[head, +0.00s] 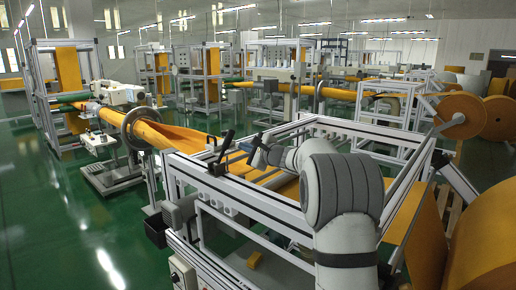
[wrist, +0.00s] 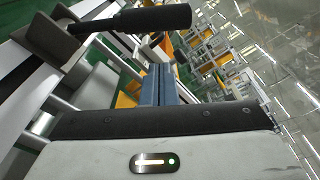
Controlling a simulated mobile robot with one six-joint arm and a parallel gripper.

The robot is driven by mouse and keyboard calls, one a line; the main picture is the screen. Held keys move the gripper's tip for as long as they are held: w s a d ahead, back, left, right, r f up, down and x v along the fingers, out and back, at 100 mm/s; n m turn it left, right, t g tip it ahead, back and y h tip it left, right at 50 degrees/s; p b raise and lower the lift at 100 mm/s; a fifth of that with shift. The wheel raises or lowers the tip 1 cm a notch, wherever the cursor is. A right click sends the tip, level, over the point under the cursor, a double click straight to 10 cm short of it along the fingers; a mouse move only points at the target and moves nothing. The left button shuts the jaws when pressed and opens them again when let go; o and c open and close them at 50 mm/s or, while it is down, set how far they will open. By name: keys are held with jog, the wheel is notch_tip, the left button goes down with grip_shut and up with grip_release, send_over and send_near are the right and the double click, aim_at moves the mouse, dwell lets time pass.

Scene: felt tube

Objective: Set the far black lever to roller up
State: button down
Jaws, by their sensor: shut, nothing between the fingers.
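A black lever (head: 225,143) stands tilted on the left frame rail in the head view, its handle leaning up and to the right. In the wrist view a black lever grip (wrist: 152,18) crosses the top, joined to a grey hub at the upper left. My gripper (head: 243,147) is just right of the lever in the head view. Its blue-grey fingers (wrist: 157,85) are shut and empty in the wrist view, below the grip in the picture and seemingly apart from it. My black wrist partly hides the rail behind. I cannot tell the lever's set position.
The machine's metal frame (head: 335,122) surrounds the work area. Orange felt (head: 165,136) runs in from the left, and a large orange roll (head: 485,240) stands at the right. A control box (head: 183,272) sits low in front. Green floor (head: 70,220) is clear on the left.

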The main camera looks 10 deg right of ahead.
aim_at(225, 147)
jog(key=shift+s+a+r, duration=0.2)
jog(key=shift+a+r, duration=0.2)
jog(key=shift+a, duration=0.1)
jog(key=shift+s+a+r, duration=0.15)
jog(key=shift+a+r, duration=0.25)
jog(key=shift+a, duration=0.05)
jog(key=shift+s+a+b, duration=0.1)
jog(key=shift+b, duration=0.3)
jog(key=shift+a+r+n+b, duration=0.1)
jog(key=shift+r+n+b, duration=0.1)
jog(key=shift+n+b, duration=0.2)
